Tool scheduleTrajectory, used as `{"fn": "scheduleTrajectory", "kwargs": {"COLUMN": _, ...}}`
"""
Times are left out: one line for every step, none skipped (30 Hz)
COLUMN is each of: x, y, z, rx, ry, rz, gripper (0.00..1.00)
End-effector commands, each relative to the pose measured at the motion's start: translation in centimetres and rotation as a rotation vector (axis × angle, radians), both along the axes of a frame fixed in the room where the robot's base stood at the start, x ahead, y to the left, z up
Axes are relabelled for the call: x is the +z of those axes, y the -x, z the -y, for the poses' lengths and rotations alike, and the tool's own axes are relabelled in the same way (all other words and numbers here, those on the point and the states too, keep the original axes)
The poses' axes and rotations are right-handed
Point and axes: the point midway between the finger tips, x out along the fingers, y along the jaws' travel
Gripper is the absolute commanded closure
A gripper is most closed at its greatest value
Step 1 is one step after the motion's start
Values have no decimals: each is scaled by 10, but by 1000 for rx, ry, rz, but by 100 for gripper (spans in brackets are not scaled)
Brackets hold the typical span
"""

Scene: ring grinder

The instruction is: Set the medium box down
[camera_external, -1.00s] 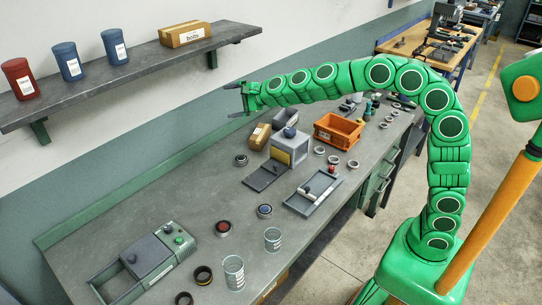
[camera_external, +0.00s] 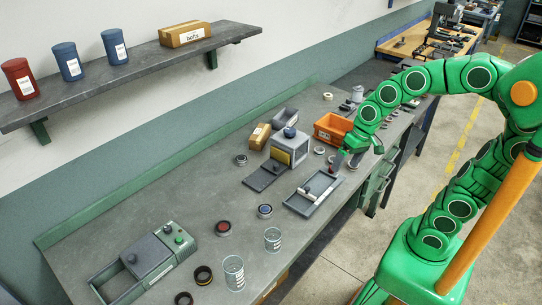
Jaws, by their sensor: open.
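Two cardboard boxes show, and I cannot tell from size alone which one is the medium box. One cardboard box (camera_external: 260,136) stands on the workbench beside a grey and yellow block. The other, labelled "bolts" (camera_external: 186,34), sits on the wall shelf. My gripper (camera_external: 358,154) is open, low over the bench's right edge, just in front of the orange crate. It is well apart from both cardboard boxes. Its fingers are small and partly hidden by the arm's end, and I see nothing held in it.
The orange crate (camera_external: 333,127) is close behind my gripper. A grey tray (camera_external: 313,193) and several rings lie nearby. A grey machine (camera_external: 147,256) and wire cups stand at the bench's near end. The shelf (camera_external: 120,77) holds red and blue canisters. The bench (camera_external: 130,212) has clear room at left centre.

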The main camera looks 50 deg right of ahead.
Motion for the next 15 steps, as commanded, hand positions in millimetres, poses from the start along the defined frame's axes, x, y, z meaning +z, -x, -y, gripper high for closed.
{"fn": "scheduleTrajectory", "kwargs": {"x": -6, "y": 25, "z": 13, "rx": 39, "ry": 39, "rz": -35, "gripper": 4}}
{"fn": "scheduleTrajectory", "kwargs": {"x": -10, "y": 39, "z": 21, "rx": 66, "ry": 65, "rz": -56, "gripper": 4}}
{"fn": "scheduleTrajectory", "kwargs": {"x": -15, "y": 59, "z": 31, "rx": 100, "ry": 96, "rz": -90, "gripper": 4}}
{"fn": "scheduleTrajectory", "kwargs": {"x": -18, "y": 72, "z": 39, "rx": 123, "ry": 117, "rz": -114, "gripper": 4}}
{"fn": "scheduleTrajectory", "kwargs": {"x": -21, "y": 84, "z": 46, "rx": 145, "ry": 139, "rz": -134, "gripper": 4}}
{"fn": "scheduleTrajectory", "kwargs": {"x": -24, "y": 101, "z": 55, "rx": 172, "ry": 164, "rz": -163, "gripper": 4}}
{"fn": "scheduleTrajectory", "kwargs": {"x": -26, "y": 113, "z": 62, "rx": 189, "ry": 181, "rz": -185, "gripper": 4}}
{"fn": "scheduleTrajectory", "kwargs": {"x": -27, "y": 123, "z": 68, "rx": 206, "ry": 195, "rz": -204, "gripper": 4}}
{"fn": "scheduleTrajectory", "kwargs": {"x": -30, "y": 136, "z": 74, "rx": 225, "ry": 211, "rz": -229, "gripper": 4}}
{"fn": "scheduleTrajectory", "kwargs": {"x": -32, "y": 144, "z": 78, "rx": 238, "ry": 221, "rz": -247, "gripper": 4}}
{"fn": "scheduleTrajectory", "kwargs": {"x": -33, "y": 151, "z": 82, "rx": 249, "ry": 229, "rz": -262, "gripper": 4}}
{"fn": "scheduleTrajectory", "kwargs": {"x": -34, "y": 159, "z": 86, "rx": 261, "ry": 238, "rz": -276, "gripper": 4}}
{"fn": "scheduleTrajectory", "kwargs": {"x": -34, "y": 163, "z": 88, "rx": 268, "ry": 243, "rz": -284, "gripper": 4}}
{"fn": "scheduleTrajectory", "kwargs": {"x": -34, "y": 166, "z": 90, "rx": 273, "ry": 247, "rz": -290, "gripper": 4}}
{"fn": "scheduleTrajectory", "kwargs": {"x": -35, "y": 169, "z": 92, "rx": 278, "ry": 252, "rz": -296, "gripper": 4}}
